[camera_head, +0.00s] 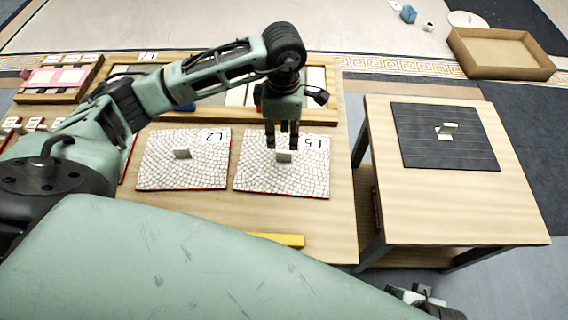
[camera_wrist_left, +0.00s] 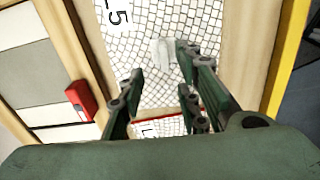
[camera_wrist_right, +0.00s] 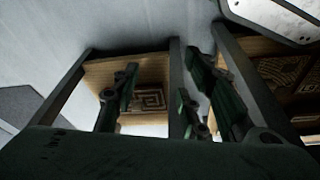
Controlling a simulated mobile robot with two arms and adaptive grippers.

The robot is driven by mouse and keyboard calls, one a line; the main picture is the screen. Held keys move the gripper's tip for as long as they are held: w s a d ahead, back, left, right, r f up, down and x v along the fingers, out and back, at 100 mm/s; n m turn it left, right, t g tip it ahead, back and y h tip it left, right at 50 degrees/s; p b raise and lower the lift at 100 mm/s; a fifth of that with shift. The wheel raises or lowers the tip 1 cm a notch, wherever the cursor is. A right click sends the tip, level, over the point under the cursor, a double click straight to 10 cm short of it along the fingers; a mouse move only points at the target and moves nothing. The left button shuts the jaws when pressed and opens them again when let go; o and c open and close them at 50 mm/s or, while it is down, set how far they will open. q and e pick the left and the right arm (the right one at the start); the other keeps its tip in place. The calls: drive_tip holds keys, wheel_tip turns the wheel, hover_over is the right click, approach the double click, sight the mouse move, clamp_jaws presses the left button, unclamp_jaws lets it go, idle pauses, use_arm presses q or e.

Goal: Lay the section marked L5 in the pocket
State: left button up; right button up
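The section marked L5 (camera_head: 310,181), a white mosaic panel with red edges and a small upright grip tab (camera_head: 284,156), lies flat on the wooden table. It also shows in the left wrist view (camera_wrist_left: 150,85). My left gripper (camera_head: 282,143) is open, fingers pointing down, at the tab; the left wrist view shows the tab (camera_wrist_left: 162,52) near one finger, and I cannot tell whether they touch. A wooden frame (camera_head: 335,92) with pale and grey areas stands behind, partly hidden by my arm; which part is the pocket is unclear. My right gripper (camera_wrist_right: 155,100) is open and empty.
The section marked L2 (camera_head: 162,178) lies left of L5. A yellow bar (camera_head: 280,239) lies at the table's front edge. A side table (camera_head: 390,215) at right holds a dark mat (camera_head: 420,150) with a small white piece. A cardboard box (camera_head: 500,68) is at the far right.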

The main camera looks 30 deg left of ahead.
sight(284, 151)
use_arm(q)
drive_tip(key=shift+f, duration=0.7)
drive_tip(key=f, duration=0.2)
drive_tip(key=f+b, duration=0.1)
drive_tip(key=f, duration=0.3)
drive_tip(key=shift+s+d+f, duration=0.2)
drive_tip(key=shift+s, duration=0.1)
drive_tip(key=shift+f, duration=0.4)
use_arm(e)
drive_tip(key=v, duration=0.3)
drive_tip(key=w+v, duration=0.1)
drive_tip(key=v, duration=0.1)
drive_tip(key=shift+r, duration=0.5)
drive_tip(key=shift+d, duration=0.1)
use_arm(q)
clamp_jaws()
drive_tip(key=shift+w+r, duration=0.1)
